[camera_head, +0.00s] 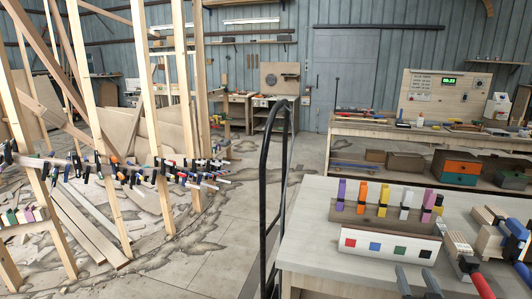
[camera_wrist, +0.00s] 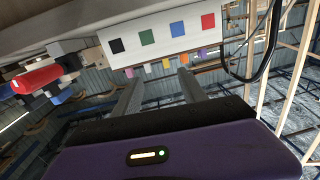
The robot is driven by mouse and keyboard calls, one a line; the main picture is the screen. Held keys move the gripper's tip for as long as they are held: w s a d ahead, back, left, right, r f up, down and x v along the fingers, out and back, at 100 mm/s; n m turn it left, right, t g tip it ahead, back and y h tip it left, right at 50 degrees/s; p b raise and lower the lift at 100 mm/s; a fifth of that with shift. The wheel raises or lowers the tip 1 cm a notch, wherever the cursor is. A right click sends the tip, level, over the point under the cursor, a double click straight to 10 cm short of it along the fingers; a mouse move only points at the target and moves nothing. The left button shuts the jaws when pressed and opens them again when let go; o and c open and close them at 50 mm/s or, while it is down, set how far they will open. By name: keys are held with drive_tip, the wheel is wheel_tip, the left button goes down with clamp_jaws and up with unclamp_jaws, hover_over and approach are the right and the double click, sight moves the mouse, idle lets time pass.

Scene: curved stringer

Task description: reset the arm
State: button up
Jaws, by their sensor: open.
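My gripper (camera_head: 416,272) shows at the bottom edge of the head view, its two grey fingers apart with nothing between them. In the wrist view the open gripper (camera_wrist: 160,76) points toward a white box front with black, green, blue and red squares. That box (camera_head: 390,246) stands on the near table (camera_head: 312,258), just beyond the fingertips in the head view. Whether the fingers touch the box cannot be told. Most of my arm is out of sight.
Coloured clamps (camera_head: 383,196) stand in a row on the box's holder. A red-handled clamp (camera_head: 480,284) lies on the table to the right. A black curved rail (camera_head: 267,190) rises left of the table. Wooden posts with several clamps (camera_head: 130,172) stand at left; floor lies between.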

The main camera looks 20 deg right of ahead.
drive_tip(key=s+a+f+n+y, duration=0.1)
drive_tip(key=s+a+y, duration=0.3)
drive_tip(key=s+a, duration=1)
drive_tip(key=s+a+f+n+g+y, duration=0.1)
drive_tip(key=s+a+n+y, duration=0.3)
drive_tip(key=s+a, duration=1)
drive_tip(key=s, duration=0.7)
drive_tip(key=shift+n, duration=0.3)
